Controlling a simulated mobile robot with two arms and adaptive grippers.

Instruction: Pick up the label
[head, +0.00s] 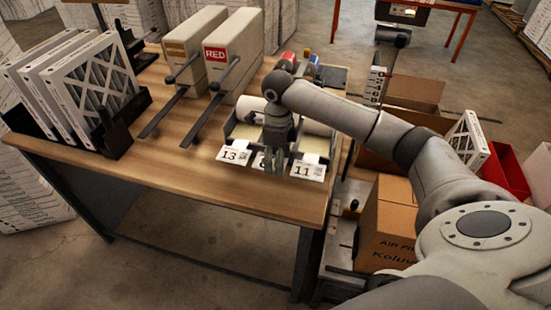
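Several white printed labels hang at the front of a label dispenser (318,147) on the wooden table. Label 13 (234,154) is on the left and label 11 (308,170) on the right. A middle label (260,164) is partly hidden behind my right gripper (273,162). The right gripper comes in from the right and points down at this middle label. Its fingers are small and dark here, so I cannot tell whether they are open, shut or touching the label. My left gripper is not in view.
White framed filters (93,82) stand in a black rack at the table's left. Two beige dispensers, one marked RED (236,55), stand at the back. An air-filter carton (388,225) and a red bin (503,170) are on the right. The table's front left is clear.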

